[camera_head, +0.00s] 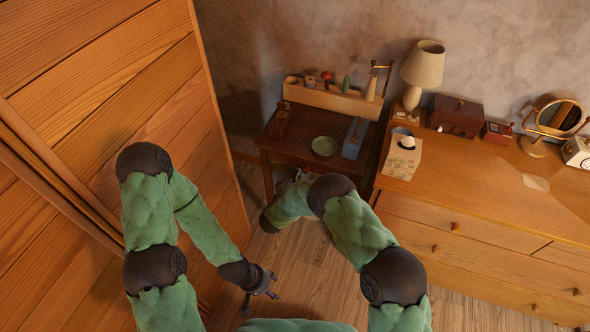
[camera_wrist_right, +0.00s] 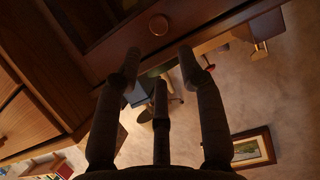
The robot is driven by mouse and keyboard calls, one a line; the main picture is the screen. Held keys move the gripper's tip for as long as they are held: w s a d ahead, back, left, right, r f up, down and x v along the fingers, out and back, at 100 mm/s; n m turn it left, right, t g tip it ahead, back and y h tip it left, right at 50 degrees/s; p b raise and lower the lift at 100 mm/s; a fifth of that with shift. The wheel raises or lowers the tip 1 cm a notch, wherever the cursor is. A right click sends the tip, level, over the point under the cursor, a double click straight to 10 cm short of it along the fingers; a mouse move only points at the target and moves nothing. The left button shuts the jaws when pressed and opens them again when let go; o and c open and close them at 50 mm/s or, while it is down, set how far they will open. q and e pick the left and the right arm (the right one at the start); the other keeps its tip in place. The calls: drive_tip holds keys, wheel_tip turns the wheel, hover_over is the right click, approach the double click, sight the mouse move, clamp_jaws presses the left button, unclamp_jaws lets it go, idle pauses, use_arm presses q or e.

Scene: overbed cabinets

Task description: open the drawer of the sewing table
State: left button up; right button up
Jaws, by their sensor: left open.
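The sewing table (camera_head: 286,155) is the small dark wooden table against the back wall in the head view. Its drawer front (camera_wrist_right: 115,39) shows at the top of the right wrist view, with a round wooden knob (camera_wrist_right: 158,24). The drawer's opening state cannot be told. My right gripper (camera_wrist_right: 158,68) is open and empty, its fingers spread just below the knob in that picture, apart from it. In the head view it is mostly hidden by my right arm, in front of the table. My left gripper (camera_head: 265,290) is open and empty, low over the floor.
A tall wooden cabinet (camera_head: 115,75) stands left. Bare floor (camera_head: 310,270) lies between.

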sight(304, 170)
drive_tip(key=b+x, duration=0.3)
drive_tip(key=x, duration=0.6)
drive_tip(key=shift+w+f, duration=0.1)
drive_tip(key=shift+w, duration=0.1)
drive_tip(key=shift+w+d+f, duration=0.15)
drive_tip(key=shift+w+d, duration=0.05)
drive_tip(key=shift+w, duration=0.4)
drive_tip(key=shift+c, duration=0.2)
clamp_jaws()
